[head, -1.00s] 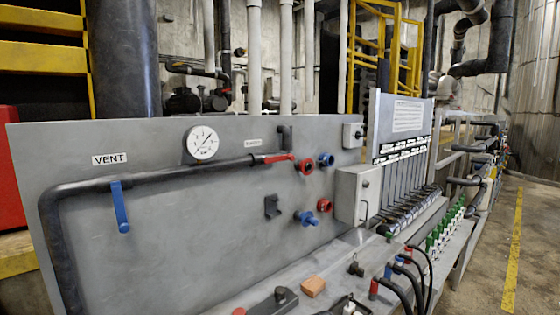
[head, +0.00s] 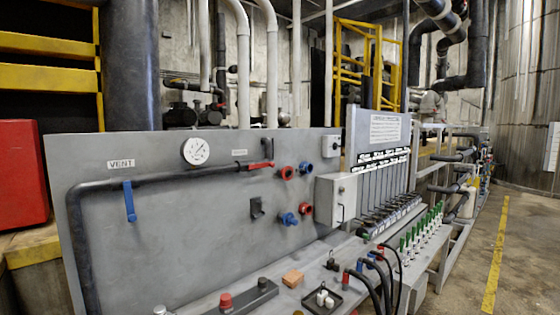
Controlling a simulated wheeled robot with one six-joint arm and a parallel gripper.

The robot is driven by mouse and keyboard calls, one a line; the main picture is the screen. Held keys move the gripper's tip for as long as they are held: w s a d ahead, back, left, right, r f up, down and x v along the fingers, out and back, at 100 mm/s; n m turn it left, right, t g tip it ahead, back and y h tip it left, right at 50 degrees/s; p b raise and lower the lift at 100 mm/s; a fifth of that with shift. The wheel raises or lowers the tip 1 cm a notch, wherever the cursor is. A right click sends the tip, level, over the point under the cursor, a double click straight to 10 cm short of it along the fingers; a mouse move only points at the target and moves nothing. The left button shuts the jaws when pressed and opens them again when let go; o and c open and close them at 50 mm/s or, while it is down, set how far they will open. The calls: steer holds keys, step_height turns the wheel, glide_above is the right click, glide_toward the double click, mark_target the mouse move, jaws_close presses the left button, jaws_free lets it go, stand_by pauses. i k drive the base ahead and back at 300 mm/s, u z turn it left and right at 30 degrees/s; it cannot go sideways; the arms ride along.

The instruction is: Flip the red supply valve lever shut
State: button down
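The red supply valve lever (head: 260,165) is on the dark pipe (head: 190,173) near the top of the grey panel, right of the gauge. It lies roughly in line with the horizontal pipe run. A small label (head: 240,153) sits just above it, its text too small to read. A blue lever (head: 130,201) hangs down from the same pipe under the VENT label (head: 121,163). My gripper is not in view.
A round gauge (head: 196,151) is on the panel. Red and blue fittings (head: 287,219) and a grey box (head: 336,198) are to the right. Open floor lies right.

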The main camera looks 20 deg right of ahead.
mark_target(272, 164)
steer(key=z, duration=2.3)
steer(key=i, duration=1.15)
steer(key=u, duration=3)
steer(key=i, duration=0.5)
